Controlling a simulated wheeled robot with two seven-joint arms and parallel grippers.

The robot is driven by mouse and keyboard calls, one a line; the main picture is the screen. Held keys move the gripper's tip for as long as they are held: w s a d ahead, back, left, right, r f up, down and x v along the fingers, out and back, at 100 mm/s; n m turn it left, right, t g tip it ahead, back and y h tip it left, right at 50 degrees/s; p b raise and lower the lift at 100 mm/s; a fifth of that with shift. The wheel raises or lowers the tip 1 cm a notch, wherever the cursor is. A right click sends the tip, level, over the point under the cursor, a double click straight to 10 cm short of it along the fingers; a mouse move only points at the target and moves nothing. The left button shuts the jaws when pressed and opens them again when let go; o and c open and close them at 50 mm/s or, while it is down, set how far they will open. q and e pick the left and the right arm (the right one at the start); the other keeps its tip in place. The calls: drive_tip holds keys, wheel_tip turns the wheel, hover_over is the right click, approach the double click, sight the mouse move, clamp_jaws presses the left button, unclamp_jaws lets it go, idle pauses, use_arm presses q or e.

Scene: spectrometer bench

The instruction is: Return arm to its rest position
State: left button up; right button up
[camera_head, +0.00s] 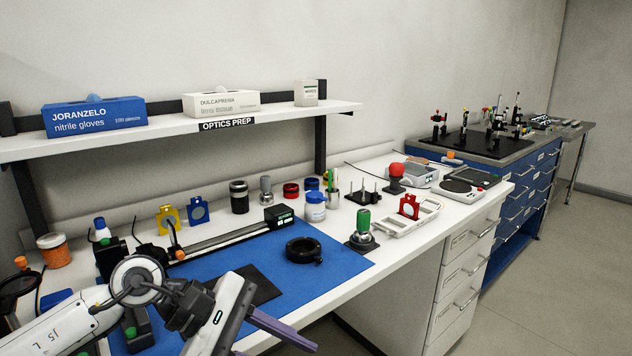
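My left arm (75,325) comes in from the lower left and reaches over the front of the blue mat (335,262). My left gripper (285,332) is at the bottom of the view, past the bench's front edge, with a long grey-purple finger pointing right and down. The lower part of the gripper is cut off by the frame, so its opening does not show. I see nothing held at the visible finger. My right gripper is not in view.
Near the arm on the mat are a black ring mount (303,250), a dark flat plate (255,287) and a black rail (225,236). A green-topped device (362,232) stands right of the mat. The shelf (285,112) hangs above. The floor at right is clear.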

use_arm(q)
drive_tip(key=s+d+r+n+h, duration=0.3)
drive_tip(key=s+d+n+h, duration=0.1)
drive_tip(key=d+n+h, duration=0.25)
drive_tip(key=w+a+f+m+t+y, duration=0.2)
drive_tip(key=a+f+m+t+y, duration=0.35)
drive_tip(key=m, duration=1.15)
drive_tip(key=w+a+f+m+t+y, duration=0.3)
drive_tip(key=a+f+m+t, duration=0.5)
drive_tip(key=m, duration=1)
drive_tip(key=s+a+f+n+g+y, duration=0.2)
drive_tip(key=s+a+f+n+y, duration=0.1)
drive_tip(key=s+f+n, duration=0.4)
drive_tip(key=s+a+f+n+g+y, duration=0.3)
drive_tip(key=s+f+n, duration=0.4)
drive_tip(key=s+f, duration=0.5)
wheel_tip(320, 180, down, 4)
drive_tip(key=shift+r+g, duration=0.1)
drive_tip(key=shift+g, duration=0.25)
drive_tip(key=shift+s, duration=0.1)
